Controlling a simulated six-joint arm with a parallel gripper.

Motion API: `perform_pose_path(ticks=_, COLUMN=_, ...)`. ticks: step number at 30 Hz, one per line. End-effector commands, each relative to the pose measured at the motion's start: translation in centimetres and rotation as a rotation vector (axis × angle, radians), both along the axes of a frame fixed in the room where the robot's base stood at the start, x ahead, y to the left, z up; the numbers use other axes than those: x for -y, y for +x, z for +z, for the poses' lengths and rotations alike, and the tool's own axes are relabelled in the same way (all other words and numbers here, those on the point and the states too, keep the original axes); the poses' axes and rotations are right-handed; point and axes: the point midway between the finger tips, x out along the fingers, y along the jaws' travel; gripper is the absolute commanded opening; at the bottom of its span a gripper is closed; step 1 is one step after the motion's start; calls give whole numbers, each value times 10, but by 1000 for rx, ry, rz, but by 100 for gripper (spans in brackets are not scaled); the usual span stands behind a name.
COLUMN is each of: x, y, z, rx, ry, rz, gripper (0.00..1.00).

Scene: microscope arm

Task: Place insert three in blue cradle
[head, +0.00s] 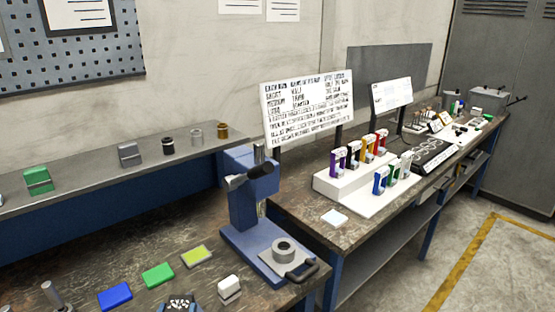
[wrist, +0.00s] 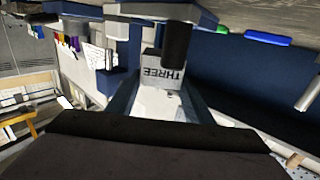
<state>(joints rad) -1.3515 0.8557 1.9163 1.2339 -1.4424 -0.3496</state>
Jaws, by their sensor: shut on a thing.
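My gripper (wrist: 162,75) shows in the wrist view, which looks upside down. It appears shut on insert three (wrist: 158,71), a light grey block marked THREE, seen in front of the blue microscope. I cannot make out the gripper's fingers or the insert in the head view. No part is labelled as the blue cradle. A flat blue pad (head: 115,296) lies at the bench's front left, and a blue piece (head: 380,180) stands in the front row of the white rack. The blue pad also shows at the top right of the wrist view (wrist: 268,38).
The blue microscope (head: 249,204) stands at the bench's right end. Green (head: 158,275) and yellow (head: 196,256) pads and a white block (head: 229,288) lie left of its base. The white rack (head: 335,190) holds several coloured pieces. A shelf (head: 75,172) runs behind.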

Motion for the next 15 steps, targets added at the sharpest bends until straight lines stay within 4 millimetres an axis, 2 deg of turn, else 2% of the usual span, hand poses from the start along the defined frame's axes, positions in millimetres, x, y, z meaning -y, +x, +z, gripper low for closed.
perform_pose_path(ticks=1, x=19, y=9, z=-3, rx=9, ry=5, rz=-52, gripper=0)
perform_pose_path(ticks=6, x=82, y=28, z=-20, rx=9, ry=3, rz=-216, gripper=0)
perform_pose_path(ticks=15, x=197, y=39, z=-47, rx=10, ry=0, rz=-509, gripper=0)
